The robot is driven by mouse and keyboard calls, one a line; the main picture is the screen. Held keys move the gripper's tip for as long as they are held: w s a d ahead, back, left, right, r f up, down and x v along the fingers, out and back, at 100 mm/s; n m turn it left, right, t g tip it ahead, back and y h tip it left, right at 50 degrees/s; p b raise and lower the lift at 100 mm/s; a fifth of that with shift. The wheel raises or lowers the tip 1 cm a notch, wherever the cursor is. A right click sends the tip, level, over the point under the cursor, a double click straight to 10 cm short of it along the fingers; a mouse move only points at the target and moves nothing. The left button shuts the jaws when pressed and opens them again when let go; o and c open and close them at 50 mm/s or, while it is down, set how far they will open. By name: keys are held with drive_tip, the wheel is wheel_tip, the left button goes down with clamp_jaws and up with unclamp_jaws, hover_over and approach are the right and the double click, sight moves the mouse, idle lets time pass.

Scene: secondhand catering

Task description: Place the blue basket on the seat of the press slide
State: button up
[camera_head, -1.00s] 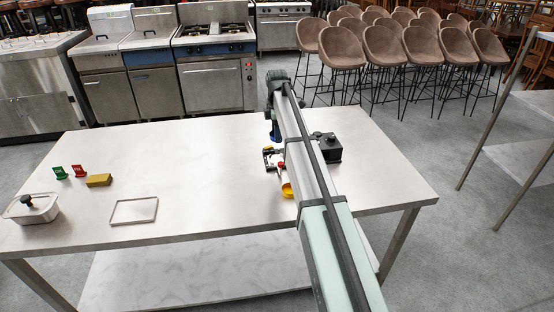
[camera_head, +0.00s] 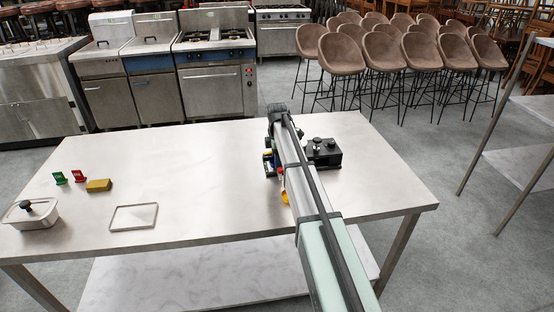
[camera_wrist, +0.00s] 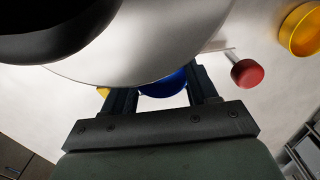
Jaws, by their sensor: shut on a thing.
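My gripper (camera_wrist: 160,92) is shut on the blue basket (camera_wrist: 164,84), which shows as a blue curve between the two fingers in the wrist view. In the head view my arm covers most of the gripper and the basket. The press is on the table beside my arm, with a black block (camera_head: 326,152) to the right of it. A red knob (camera_wrist: 247,72) on a thin lever shows to the right of the basket in the wrist view. The slide's seat is not clearly visible, and I cannot tell whether the basket touches it.
A yellow cup-like piece (camera_wrist: 301,28) lies right of the red knob; it also shows beside my arm in the head view (camera_head: 285,197). A large dark and pale shape fills the wrist view's upper left. The table's (camera_head: 200,175) middle is clear, with small items on the left.

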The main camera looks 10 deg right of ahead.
drive_tip(key=shift+f, duration=0.1)
drive_tip(key=o, duration=1)
wheel_tip(320, 180, up, 12)
drive_tip(key=shift+r, duration=0.15)
idle(0.3)
